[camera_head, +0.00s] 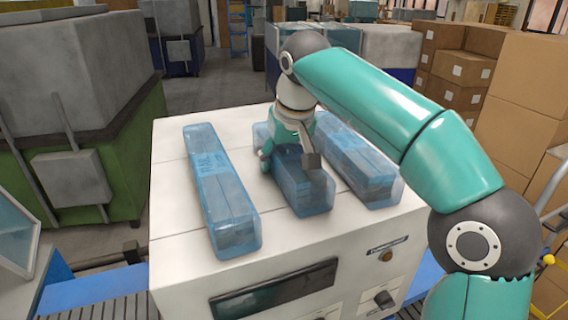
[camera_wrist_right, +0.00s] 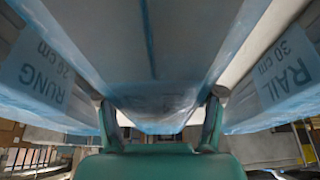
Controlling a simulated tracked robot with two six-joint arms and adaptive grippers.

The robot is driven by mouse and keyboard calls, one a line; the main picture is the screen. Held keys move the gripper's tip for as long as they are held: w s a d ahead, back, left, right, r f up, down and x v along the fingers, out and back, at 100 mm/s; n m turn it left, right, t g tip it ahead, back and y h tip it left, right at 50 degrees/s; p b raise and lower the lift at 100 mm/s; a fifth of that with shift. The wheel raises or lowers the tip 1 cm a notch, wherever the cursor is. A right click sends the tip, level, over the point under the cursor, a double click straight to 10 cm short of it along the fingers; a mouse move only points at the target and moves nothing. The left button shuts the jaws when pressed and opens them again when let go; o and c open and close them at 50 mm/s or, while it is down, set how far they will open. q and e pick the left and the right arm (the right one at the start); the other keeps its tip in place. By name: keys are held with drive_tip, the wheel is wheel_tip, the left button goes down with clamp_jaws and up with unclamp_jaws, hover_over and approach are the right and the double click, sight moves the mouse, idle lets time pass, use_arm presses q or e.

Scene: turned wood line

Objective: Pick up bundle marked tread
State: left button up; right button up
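Three long bundles in clear blue wrap lie on the white machine top in the head view: a left one (camera_head: 222,190), a middle one (camera_head: 305,190) and a right one (camera_head: 360,165). My right gripper (camera_head: 285,160) is down over the middle bundle. In the right wrist view, its fingers (camera_wrist_right: 161,125) stand on either side of the middle bundle (camera_wrist_right: 160,50); whether they press on it is unclear. No label shows on the middle bundle. My left gripper is out of view.
The white machine (camera_head: 190,275) has a dark display and knobs on its front. A blue-framed roller conveyor (camera_head: 100,300) runs beside it. A grey and green unit (camera_head: 75,100) stands at left. Cardboard boxes (camera_head: 520,100) are stacked at right. Neighbouring bundles lie close to my right gripper.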

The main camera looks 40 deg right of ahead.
drive_tip(key=c, duration=1)
drive_tip(key=shift+r, duration=0.1)
